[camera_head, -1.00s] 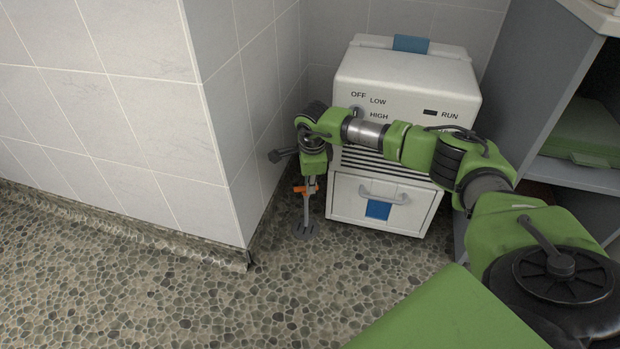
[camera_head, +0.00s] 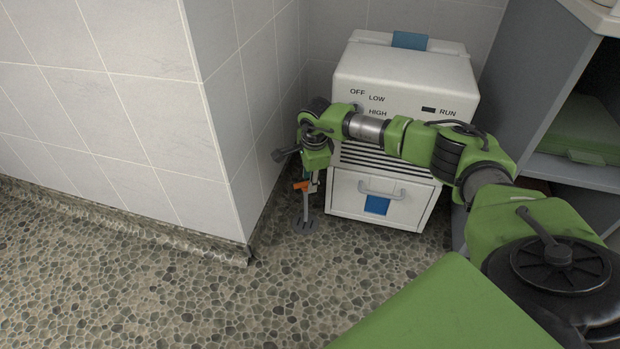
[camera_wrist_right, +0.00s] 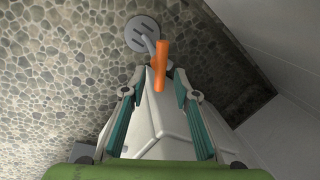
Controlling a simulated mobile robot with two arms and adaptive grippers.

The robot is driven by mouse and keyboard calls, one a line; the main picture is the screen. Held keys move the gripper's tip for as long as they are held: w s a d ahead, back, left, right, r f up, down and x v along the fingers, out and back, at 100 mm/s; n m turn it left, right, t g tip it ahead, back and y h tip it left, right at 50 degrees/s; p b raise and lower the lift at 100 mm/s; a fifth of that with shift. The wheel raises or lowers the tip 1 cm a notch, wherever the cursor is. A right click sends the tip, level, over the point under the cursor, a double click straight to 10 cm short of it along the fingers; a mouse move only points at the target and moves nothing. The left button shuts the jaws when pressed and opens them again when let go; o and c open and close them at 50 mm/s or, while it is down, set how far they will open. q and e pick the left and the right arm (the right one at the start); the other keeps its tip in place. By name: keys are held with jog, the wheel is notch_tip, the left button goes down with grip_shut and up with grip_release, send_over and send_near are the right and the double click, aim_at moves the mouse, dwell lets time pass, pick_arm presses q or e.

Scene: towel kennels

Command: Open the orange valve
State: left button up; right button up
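The orange valve handle (camera_head: 301,186) sits on a thin grey upright pipe (camera_head: 306,208) near the wall corner. In the right wrist view the orange handle (camera_wrist_right: 163,58) is a short bar pointing toward me, and its near end lies between the fingertips. My right gripper (camera_head: 311,180) points down right at the handle and partly covers it in the head view. In the wrist view the right gripper (camera_wrist_right: 159,78) is open, one teal-lined finger on each side with gaps to the handle. Contact cannot be told. My left gripper is not in view.
A white machine (camera_head: 400,75) with a drawer (camera_head: 400,205) stands just behind and right of the pipe. A tiled wall corner (camera_head: 230,150) is close on the left. A grey shelf unit (camera_head: 530,80) stands at the right. The pebbled floor (camera_head: 150,290) in front is clear.

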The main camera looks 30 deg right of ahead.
notch_tip(320, 180, up, 12)
jog(key=s, duration=0.2)
jog(key=shift+s+a, duration=0.15)
jog(key=shift+a, duration=0.2)
jog(key=shift+f, duration=0.15)
